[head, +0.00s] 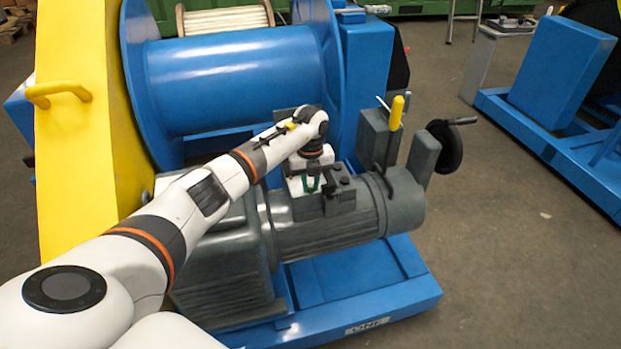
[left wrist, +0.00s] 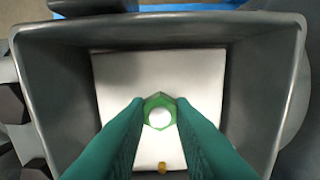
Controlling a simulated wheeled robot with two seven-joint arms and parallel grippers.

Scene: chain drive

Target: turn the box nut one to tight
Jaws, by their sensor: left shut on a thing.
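The box nut one is a green hex nut (left wrist: 160,110) with a pale round centre, on the white floor of an open grey box (left wrist: 262,85) in the left wrist view. My left gripper (left wrist: 160,118) has its two green fingers down in the box, closed on the nut from both sides. In the head view my left gripper (head: 312,184) points down into the terminal box on top of the grey motor (head: 330,235); the nut is hidden there. My right gripper is not in view.
A small brass-coloured piece (left wrist: 162,167) is near the box's lower wall. The blue drum (head: 240,80), the yellow guard (head: 85,130), a yellow-handled lever (head: 397,112) and a black handwheel (head: 447,145) stand around the motor.

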